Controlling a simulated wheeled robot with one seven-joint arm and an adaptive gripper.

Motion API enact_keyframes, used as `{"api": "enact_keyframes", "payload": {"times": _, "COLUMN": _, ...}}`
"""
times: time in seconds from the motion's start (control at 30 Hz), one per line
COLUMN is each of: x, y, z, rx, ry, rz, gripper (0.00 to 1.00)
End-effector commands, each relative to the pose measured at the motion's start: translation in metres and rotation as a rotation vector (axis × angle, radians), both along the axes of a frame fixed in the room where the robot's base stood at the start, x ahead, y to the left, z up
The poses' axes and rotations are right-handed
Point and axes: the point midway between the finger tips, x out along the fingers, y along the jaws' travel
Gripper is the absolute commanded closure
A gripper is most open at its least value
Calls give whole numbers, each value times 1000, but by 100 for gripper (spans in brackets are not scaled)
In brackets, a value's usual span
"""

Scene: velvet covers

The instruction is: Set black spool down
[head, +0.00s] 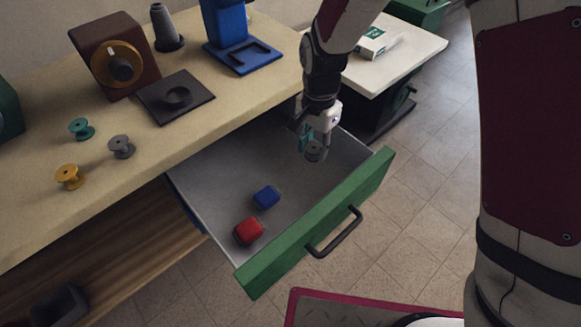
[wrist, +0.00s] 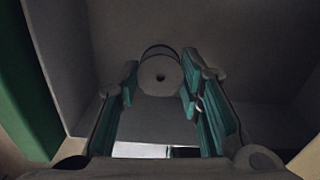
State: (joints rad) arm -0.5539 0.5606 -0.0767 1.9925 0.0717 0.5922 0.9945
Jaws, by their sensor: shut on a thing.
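The black spool (head: 315,152) looks dark grey here and is between the fingers of my gripper (head: 308,143), inside the open drawer (head: 205,172) near its right end. I cannot tell whether the spool touches the drawer floor.
A blue block (head: 266,197) and a red block (head: 248,231) lie in the drawer. The green drawer front (head: 322,222) bounds it. On the bench stand teal (head: 81,129), grey (head: 121,147) and yellow (head: 70,177) spools and a dark square plate (head: 176,97). The drawer's middle is clear.

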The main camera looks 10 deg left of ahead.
Motion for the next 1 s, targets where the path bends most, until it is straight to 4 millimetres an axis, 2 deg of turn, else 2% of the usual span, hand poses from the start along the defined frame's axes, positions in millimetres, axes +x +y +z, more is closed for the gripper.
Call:
{"api": "enact_keyframes", "payload": {"times": 0.03, "x": -1, "y": -1, "z": -12, "rx": -2, "ry": 4, "rz": 0, "gripper": 79}}
{"api": "enact_keyframes", "payload": {"times": 0.1, "x": 0, "y": 0, "z": -23, "rx": -1, "ry": 3, "rz": 0, "gripper": 79}}
{"api": "enact_keyframes", "payload": {"times": 0.37, "x": 0, "y": 0, "z": -43, "rx": 0, "ry": 1, "rz": 0, "gripper": 79}}
{"api": "enact_keyframes", "payload": {"times": 0.6, "x": 0, "y": -1, "z": -73, "rx": 0, "ry": 1, "rz": 0, "gripper": 79}}
{"api": "enact_keyframes", "payload": {"times": 1.0, "x": 0, "y": 0, "z": -77, "rx": 0, "ry": 0, "rz": 1, "gripper": 79}}
